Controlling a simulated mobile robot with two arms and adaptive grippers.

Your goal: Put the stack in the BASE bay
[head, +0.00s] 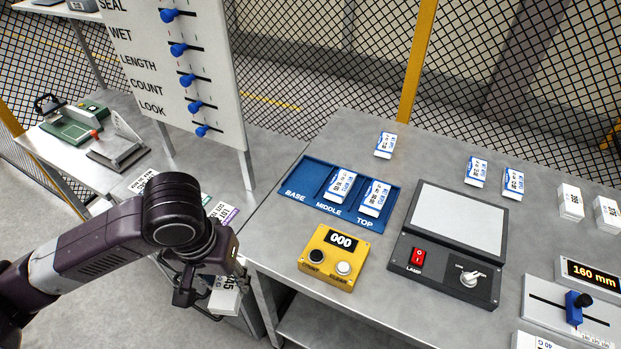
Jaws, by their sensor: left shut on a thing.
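The blue tray (294,205) lies on the grey table, with bays marked BASE, MIDDLE and TOP from left to right. The BASE bay (308,178) is empty. A white and blue stack (341,185) sits in the MIDDLE bay and another (375,197) in the TOP bay. My left gripper (207,300) is low at the table's left front edge, left of and nearer than the tray. It is shut on a white stack with black print (226,298), partly hidden by the fingers. My right gripper is out of view.
A yellow counter box (334,257) stands in front of the tray, and a dark lamp panel (447,245) to its right. Several loose stacks stand farther back, including one (385,145) behind the tray. A slider board (180,75) rises at the back left.

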